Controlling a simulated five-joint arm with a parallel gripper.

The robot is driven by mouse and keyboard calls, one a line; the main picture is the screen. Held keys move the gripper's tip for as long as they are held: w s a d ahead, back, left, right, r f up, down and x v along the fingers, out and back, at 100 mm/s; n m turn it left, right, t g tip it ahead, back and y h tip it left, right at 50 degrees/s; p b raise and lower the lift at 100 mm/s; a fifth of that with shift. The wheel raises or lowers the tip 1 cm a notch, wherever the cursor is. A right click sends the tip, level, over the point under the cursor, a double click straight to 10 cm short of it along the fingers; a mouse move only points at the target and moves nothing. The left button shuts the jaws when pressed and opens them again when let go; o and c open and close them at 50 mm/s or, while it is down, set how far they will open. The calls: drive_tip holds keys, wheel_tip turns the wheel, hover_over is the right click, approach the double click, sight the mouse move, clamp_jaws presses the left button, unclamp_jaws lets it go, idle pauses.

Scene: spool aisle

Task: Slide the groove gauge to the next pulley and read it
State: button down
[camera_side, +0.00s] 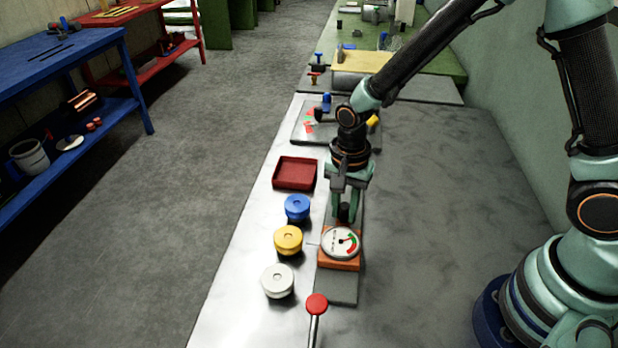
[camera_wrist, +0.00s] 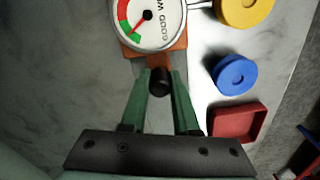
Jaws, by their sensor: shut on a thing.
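The groove gauge (camera_side: 340,243) has a white dial on an orange block and sits on a grey rail (camera_side: 337,288). Its thin probe points left at the yellow pulley (camera_side: 288,239); I cannot tell whether it touches. The blue pulley (camera_side: 297,207) stands farther back and the white pulley (camera_side: 278,280) nearer the camera. My gripper (camera_wrist: 162,85) is shut on the gauge's black knob (camera_wrist: 159,82).
A red tray (camera_side: 295,173) lies behind the blue pulley. A red-knobbed lever (camera_side: 317,304) stands at the rail's near end. A plate with small parts (camera_side: 307,127) lies farther back. The bench right of the rail is clear.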

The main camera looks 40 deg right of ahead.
drive_tip(key=c, duration=0.7)
unclamp_jaws()
drive_tip(key=shift+o, duration=0.2)
drive_tip(key=shift+r, duration=0.1)
wheel_tip(320, 180, up, 12)
drive_tip(key=shift+r, duration=0.1)
drive_tip(key=s+d+r+n+t, duration=0.5)
drive_tip(key=s+d+r+n, duration=0.2)
drive_tip(key=n, duration=0.5)
drive_tip(key=d+r, duration=0.2)
drive_tip(key=d, duration=0.1)
drive_tip(key=shift+s+r+t, duration=0.25)
drive_tip(key=shift+t, duration=0.05)
